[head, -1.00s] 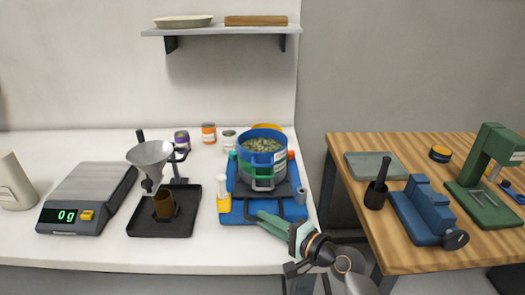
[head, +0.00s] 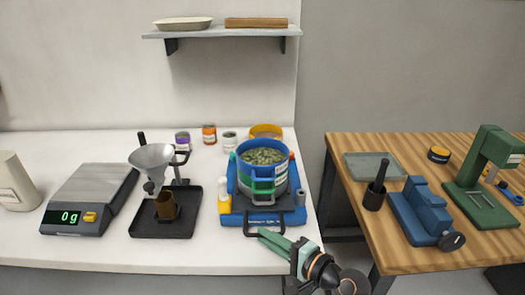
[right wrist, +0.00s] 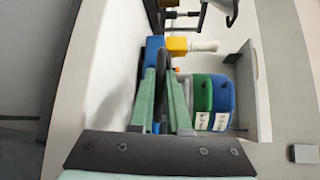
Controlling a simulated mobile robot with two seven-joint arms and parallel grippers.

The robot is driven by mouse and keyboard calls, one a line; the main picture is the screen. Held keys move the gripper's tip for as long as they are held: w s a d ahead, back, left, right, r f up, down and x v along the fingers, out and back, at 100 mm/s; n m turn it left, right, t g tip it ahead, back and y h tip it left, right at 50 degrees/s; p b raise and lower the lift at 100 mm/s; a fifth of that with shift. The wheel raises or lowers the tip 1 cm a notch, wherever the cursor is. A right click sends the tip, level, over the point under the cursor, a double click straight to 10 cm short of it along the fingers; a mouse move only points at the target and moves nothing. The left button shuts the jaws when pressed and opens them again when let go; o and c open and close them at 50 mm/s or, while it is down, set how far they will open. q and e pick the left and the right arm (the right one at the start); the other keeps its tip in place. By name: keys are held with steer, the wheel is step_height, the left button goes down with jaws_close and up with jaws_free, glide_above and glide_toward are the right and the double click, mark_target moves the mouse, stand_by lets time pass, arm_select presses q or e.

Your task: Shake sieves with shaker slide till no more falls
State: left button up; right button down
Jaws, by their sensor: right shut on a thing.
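The sieve stack (head: 263,184), with blue and green rings, stands upright on the blue shaker (head: 233,217). Grey-green pieces (head: 263,156) lie in its open top. A dark loop handle (head: 249,235) sticks out at the shaker's front. My right gripper (head: 264,235), with green fingers, is shut on this handle from the front right. In the right wrist view the dark handle (right wrist: 163,88) runs between the fingers, with the sieve rings (right wrist: 222,96) to the right. The lower sieves' insides are hidden. My left gripper is not in view.
A yellow ring (head: 267,130) lies behind the stack. A yellow-and-white brush-like tool (head: 223,195) stands at the shaker's left. A funnel stand (head: 151,156) on a black tray (head: 150,223) and a scale (head: 88,197) reading 0 g are farther left. A wooden bench (head: 335,150) is right.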

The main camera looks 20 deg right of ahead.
steer(key=shift+f, duration=0.1)
steer(key=shift+w+d+b, duration=0.1)
steer(key=shift+w+d, duration=0.1)
steer(key=shift+w, duration=0.55)
steer(key=shift+w+d+b, duration=0.15)
steer(key=shift+w+d, duration=0.1)
steer(key=shift+w, duration=0.45)
steer(key=shift+w+d+b, duration=0.1)
steer(key=shift+w+d, duration=0.1)
steer(key=shift+w, duration=0.55)
steer(key=shift+s, duration=0.1)
steer(key=s, duration=0.1)
steer(key=s+a+p, duration=0.1)
steer(key=s, duration=0.1)
steer(key=shift+s+p, duration=0.1)
steer(key=shift+p, duration=0.2)
steer(key=shift+s+a, duration=0.15)
steer(key=shift+s, duration=0.4)
